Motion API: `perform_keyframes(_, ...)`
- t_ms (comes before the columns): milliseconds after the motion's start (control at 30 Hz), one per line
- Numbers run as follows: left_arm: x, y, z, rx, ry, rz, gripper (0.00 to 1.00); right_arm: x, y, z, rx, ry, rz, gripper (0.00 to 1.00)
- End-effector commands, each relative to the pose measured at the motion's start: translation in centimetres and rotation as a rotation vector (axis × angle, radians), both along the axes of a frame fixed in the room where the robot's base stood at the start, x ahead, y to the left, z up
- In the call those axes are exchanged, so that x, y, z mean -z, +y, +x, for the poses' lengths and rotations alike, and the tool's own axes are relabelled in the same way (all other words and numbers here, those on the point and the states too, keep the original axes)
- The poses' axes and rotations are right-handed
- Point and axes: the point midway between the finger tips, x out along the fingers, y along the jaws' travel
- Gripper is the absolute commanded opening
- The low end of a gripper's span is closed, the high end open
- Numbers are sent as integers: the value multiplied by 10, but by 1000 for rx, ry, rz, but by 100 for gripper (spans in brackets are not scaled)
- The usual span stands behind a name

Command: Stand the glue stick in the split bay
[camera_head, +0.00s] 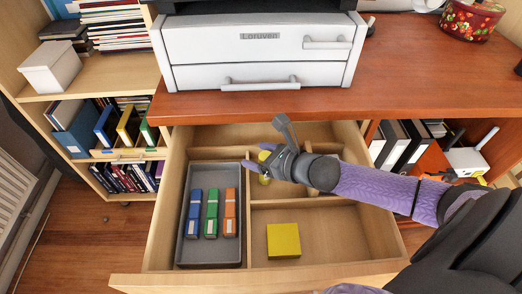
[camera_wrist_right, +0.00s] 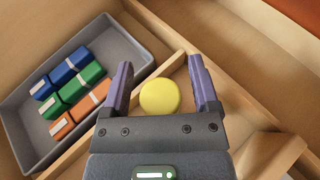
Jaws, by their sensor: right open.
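The glue stick (camera_head: 264,157) shows as a yellow, round-topped piece in the left part of the split bay (camera_head: 291,187), at the back of the open drawer. In the right wrist view its round yellow top (camera_wrist_right: 160,97) faces the camera, so it looks upright. My right gripper (camera_head: 273,153) is over it and open. In the wrist view the fingers (camera_wrist_right: 162,80) stand on either side of the yellow top, with a gap on each side. The gripper partly hides the glue stick and bay in the head view. My left gripper is not in view.
A grey tray (camera_head: 208,258) at the drawer's left holds blue, green and orange blocks. A yellow block (camera_head: 283,240) lies in the front right compartment, with bare floor around it. Wooden dividers (camera_wrist_right: 170,66) border the bay. A white printer (camera_head: 258,52) stands on the desktop above.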

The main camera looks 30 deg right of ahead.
Motion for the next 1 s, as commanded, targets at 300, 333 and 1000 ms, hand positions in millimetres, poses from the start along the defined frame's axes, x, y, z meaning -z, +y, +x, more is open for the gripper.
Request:
perform_keyframes(300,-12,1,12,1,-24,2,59,-12,-4,-14,0,1,2,77)
perform_keyframes(333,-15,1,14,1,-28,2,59,-15,-6,-20,1,2,1,77)
perform_keyframes(1000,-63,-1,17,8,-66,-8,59,-49,-37,-105,1,-1,1,77)
